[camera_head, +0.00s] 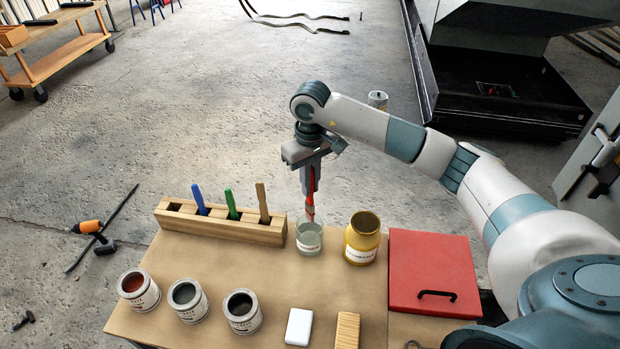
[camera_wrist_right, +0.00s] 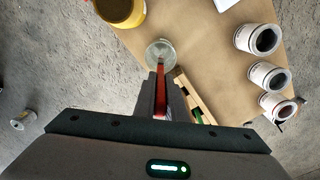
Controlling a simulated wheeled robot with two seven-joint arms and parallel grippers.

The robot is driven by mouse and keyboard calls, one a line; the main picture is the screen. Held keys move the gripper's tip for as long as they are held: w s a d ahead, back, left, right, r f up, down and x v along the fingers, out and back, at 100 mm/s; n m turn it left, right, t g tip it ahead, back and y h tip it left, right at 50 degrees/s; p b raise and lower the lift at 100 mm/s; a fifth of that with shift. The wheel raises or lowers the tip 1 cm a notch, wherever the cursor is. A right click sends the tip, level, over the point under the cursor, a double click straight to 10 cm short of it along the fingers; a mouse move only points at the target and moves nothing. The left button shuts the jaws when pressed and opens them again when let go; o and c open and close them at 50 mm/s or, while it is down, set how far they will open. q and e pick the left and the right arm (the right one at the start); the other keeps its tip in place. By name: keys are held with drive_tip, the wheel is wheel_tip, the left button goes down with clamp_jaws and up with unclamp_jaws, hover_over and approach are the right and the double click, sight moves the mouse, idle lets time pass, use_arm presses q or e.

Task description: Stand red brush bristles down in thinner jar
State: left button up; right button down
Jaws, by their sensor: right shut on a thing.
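My right gripper (camera_head: 310,182) is shut on the red brush (camera_head: 310,205) and holds it roughly upright, with its lower end down at the mouth of the clear glass thinner jar (camera_head: 309,240). I cannot tell how deep the bristles are inside the glass. In the right wrist view, the red brush (camera_wrist_right: 160,82) runs from between the fingers (camera_wrist_right: 160,95) toward the jar (camera_wrist_right: 160,53). The jar stands on the table between the wooden brush rack (camera_head: 225,226) and a yellow jar. My left gripper is not in view.
The yellow jar (camera_head: 362,240) stands close right of the glass. A red box (camera_head: 433,268), paint cans (camera_head: 188,300), a white block (camera_head: 299,326) and a wooden block (camera_head: 347,331) occupy the table.

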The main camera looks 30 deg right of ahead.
sight(310, 205)
drive_tip(key=shift+f+b, duration=3.15)
drive_tip(key=shift+f, duration=0.05)
drive_tip(key=shift+f+b, duration=1.1)
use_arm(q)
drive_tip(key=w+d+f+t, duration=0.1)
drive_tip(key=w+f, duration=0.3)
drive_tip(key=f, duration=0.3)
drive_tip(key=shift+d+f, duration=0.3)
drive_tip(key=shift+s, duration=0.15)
use_arm(e)
drive_tip(key=c, duration=1.7)
unclamp_jaws()
drive_tip(key=shift+c, duration=0.2)
drive_tip(key=shift+r, duration=0.1)
